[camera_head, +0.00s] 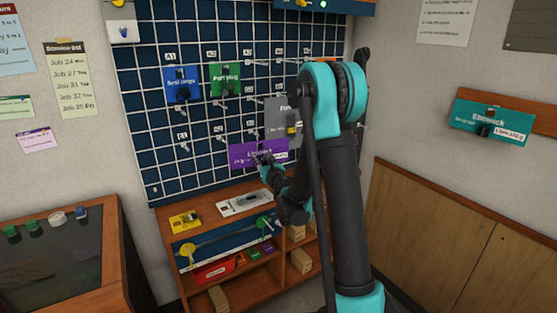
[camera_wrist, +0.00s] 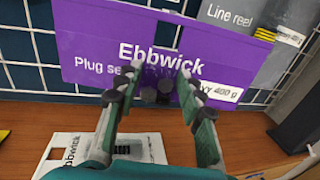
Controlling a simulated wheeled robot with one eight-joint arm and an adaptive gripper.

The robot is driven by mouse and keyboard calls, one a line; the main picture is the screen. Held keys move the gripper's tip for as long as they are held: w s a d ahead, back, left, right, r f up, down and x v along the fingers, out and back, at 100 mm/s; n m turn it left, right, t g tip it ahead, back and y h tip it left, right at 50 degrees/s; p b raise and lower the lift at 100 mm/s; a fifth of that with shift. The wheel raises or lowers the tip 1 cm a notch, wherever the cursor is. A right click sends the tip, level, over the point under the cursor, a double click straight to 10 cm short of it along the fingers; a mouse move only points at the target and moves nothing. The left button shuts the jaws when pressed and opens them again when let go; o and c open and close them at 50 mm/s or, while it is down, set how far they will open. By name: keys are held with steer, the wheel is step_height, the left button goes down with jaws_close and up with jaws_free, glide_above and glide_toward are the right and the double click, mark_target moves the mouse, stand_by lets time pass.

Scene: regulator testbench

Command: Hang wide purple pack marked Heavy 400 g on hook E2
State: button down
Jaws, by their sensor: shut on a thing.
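The wide purple pack (camera_head: 243,156) is in front of the lower part of the dark blue pegboard, above the wooden bench. In the wrist view the purple pack (camera_wrist: 95,40) reads "Ebbwick" and "Plug se…", with a white label ending "vy 400 g". My gripper (camera_wrist: 155,88) is shut on its lower middle, with dark round parts between the fingers. My gripper (camera_head: 265,163) partly covers the pack in the head view. A dark slot shows at the pack's upper edge. I cannot tell which hook is E2, nor whether the pack touches a hook.
Blue (camera_head: 181,84), green (camera_head: 225,79) and grey (camera_head: 281,122) packs hang on the pegboard (camera_head: 140,95). The grey one is close behind and above the purple pack. A white "Ebbwick" card (camera_wrist: 68,148) lies on the bench (camera_head: 200,205). A teal pack (camera_head: 490,120) is on the right wall.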

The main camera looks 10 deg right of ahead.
mark_target(230, 157)
steer(key=s+a+r+n+g+y, duration=0.15)
steer(key=s+a+y, duration=0.3)
steer(key=a, duration=0.55)
steer(key=shift+n+h, duration=0.45)
steer(key=shift+x, duration=4)
steer(key=shift+w+a+f, duration=0.25)
steer(key=shift+w+a, duration=0.25)
steer(key=shift+w, duration=0.1)
steer(key=c, duration=0.9)
jaws_free()
